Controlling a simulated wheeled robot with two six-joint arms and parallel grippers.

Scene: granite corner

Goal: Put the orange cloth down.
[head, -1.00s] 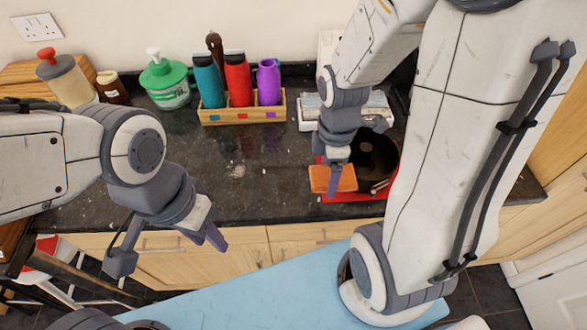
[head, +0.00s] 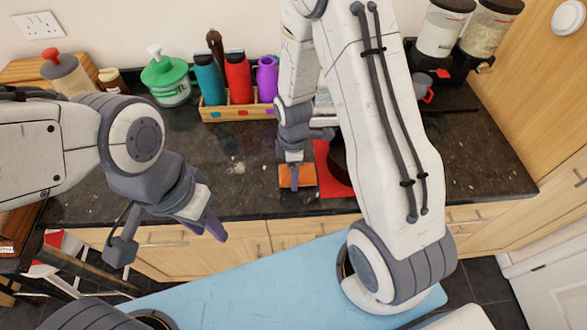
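The orange cloth (head: 284,179) is at my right gripper (head: 295,181), over the dark counter just left of the red mat. The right gripper appears shut on the cloth, with a finger in front of it. I cannot tell whether the cloth touches the counter. My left gripper (head: 207,230) is empty in front of the counter's front edge, away from the cloth, and its fingers look apart.
The red mat (head: 334,185) carries a dark round pan (head: 340,162), partly hidden by my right arm. A wooden box (head: 240,113) with teal, red and purple bottles stands at the back. The counter's middle left is clear.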

